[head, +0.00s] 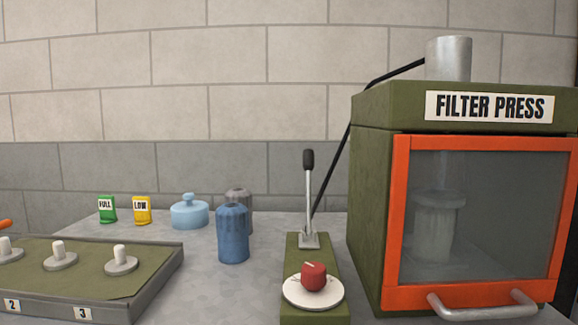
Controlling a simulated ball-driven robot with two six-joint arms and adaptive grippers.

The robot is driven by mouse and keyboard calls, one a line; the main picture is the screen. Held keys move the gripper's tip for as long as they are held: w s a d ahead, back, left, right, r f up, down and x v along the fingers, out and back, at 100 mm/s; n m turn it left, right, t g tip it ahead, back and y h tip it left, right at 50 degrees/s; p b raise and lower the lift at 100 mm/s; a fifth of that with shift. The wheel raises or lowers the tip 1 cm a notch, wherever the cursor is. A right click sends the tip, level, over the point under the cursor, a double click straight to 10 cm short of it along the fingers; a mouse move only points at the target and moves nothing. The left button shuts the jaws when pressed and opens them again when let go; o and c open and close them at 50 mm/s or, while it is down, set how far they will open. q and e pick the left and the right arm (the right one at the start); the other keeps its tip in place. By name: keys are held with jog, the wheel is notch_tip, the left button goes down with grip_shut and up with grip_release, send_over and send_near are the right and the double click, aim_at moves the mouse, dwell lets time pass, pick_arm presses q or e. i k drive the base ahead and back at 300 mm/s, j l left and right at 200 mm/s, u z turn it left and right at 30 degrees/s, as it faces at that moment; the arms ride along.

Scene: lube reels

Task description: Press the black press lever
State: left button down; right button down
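The press lever (308,190) is a thin metal rod with a black grip (308,160) on top. It stands almost upright on a green control base (315,250) in the middle of the bench, just left of the filter press. A red knob (314,275) on a white round dial (313,292) sits at the front of the same base. The filter press (370,200) is a green box with an orange-framed glass door (480,220), which looks closed. A pale cylinder shows dimly behind the glass. Neither of my grippers is in view.
A blue bottle (233,235), a grey bottle (240,197) and a light blue lidded jar (189,212) stand left of the lever. A tray with numbered pegs (150,270) is at left. A door handle (482,310) juts forward.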

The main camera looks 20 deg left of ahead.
aim_at(308, 158)
jog(key=j+u, duration=0.25)
jog(key=j, duration=0.2)
jog(key=i+j+u, duration=0.2)
jog(key=j, duration=0.2)
jog(key=j+u, duration=0.25)
jog(key=j, duration=0.2)
jog(key=i+j+u, duration=0.2)
jog(key=j, duration=0.2)
jog(key=k, duration=0.05)
